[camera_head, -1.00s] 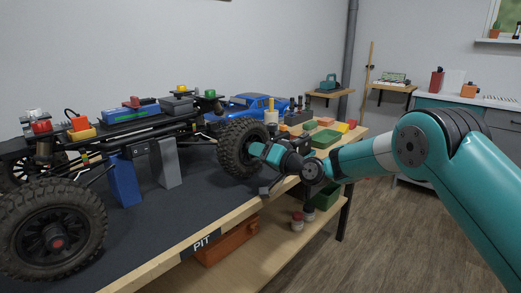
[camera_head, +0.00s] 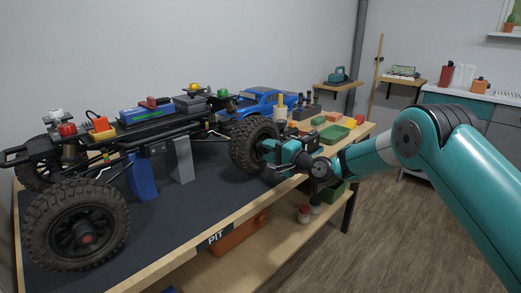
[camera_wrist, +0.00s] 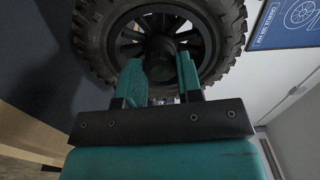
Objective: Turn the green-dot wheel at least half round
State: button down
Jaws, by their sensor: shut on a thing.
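The far wheel (camera_head: 243,147) is a black knobby tyre with a dark spoked rim, at the right end of the crawler's near side. My gripper (camera_head: 264,147) reaches it from the right. In the wrist view, my gripper (camera_wrist: 160,66) is shut on the wheel's hub (camera_wrist: 160,50), one teal finger on each side. The hub's centre looks dark greenish, but any dot is too shaded to make out clearly. A green cap (camera_head: 222,93) sits on the chassis above this wheel. The near wheel (camera_head: 78,224) has a red dot at its hub.
The crawler chassis (camera_head: 128,127) rests on a blue stand (camera_head: 142,178) and a grey stand (camera_head: 181,160) on the dark mat. A blue car body (camera_head: 262,103), bottles and trays (camera_head: 334,134) stand behind. The bench edge (camera_head: 190,250) runs below my gripper. Floor at right is clear.

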dwell(0.4)
jog(key=c, duration=0.8)
grip_release()
jog(key=b+v, duration=0.1)
jog(key=v, duration=1.6)
jog(key=shift+s+d+b, duration=0.15)
jog(key=shift+s+b, duration=0.1)
jog(key=shift+b, duration=0.05)
